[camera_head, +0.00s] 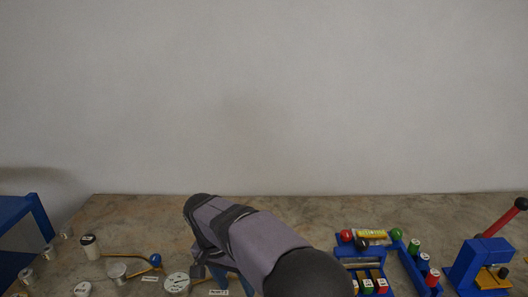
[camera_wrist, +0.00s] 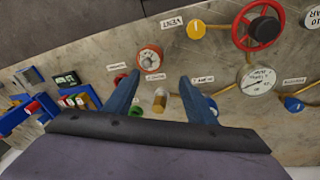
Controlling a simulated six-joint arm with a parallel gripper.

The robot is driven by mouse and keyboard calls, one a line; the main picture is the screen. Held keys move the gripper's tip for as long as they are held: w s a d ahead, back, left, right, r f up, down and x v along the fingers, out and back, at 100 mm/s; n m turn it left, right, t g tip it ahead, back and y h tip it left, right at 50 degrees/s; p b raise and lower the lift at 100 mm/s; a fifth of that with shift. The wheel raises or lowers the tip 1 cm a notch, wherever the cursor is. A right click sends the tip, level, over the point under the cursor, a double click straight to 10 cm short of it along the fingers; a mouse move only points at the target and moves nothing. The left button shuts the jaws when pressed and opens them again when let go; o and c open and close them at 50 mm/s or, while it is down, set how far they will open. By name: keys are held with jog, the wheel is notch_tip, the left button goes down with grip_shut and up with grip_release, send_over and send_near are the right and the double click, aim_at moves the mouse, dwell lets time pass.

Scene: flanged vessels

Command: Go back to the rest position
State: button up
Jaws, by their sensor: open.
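My gripper (camera_wrist: 160,80) is in the wrist view, its two blue fingers spread apart with nothing between them. Beyond the fingers are a brass hex fitting (camera_wrist: 160,101) and a round red-rimmed dial (camera_wrist: 149,55), and I see no contact with either. In the head view my arm crosses the bottom middle over the bench, and my gripper is mostly hidden by it.
The wrist view shows a red handwheel (camera_wrist: 262,27), a yellow knob (camera_wrist: 196,31), a white gauge (camera_wrist: 259,79) and a blue knob (camera_wrist: 293,104). A blue rack (camera_head: 418,262) with coloured caps and a blue red-handled press (camera_head: 480,262) stand right. White-topped cylinders (camera_head: 89,246) stand left.

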jog(key=s+d+n+y+p, duration=0.1)
jog(key=s+d, duration=0.2)
jog(key=d, duration=0.4)
jog(key=s+d+n, duration=0.1)
jog(key=s+d, duration=0.3)
jog(key=d, duration=0.3)
jog(key=s+d+f+n+y+p, duration=0.1)
jog(key=s+d+f+n, duration=0.1)
jog(key=s+d, duration=0.6)
jog(key=s+f, duration=0.1)
jog(key=s, duration=0.3)
jog(key=shift+f+n+g+p, duration=0.3)
jog(key=shift+g, duration=0.1)
jog(key=shift+o, duration=0.6)
dwell(0.7)
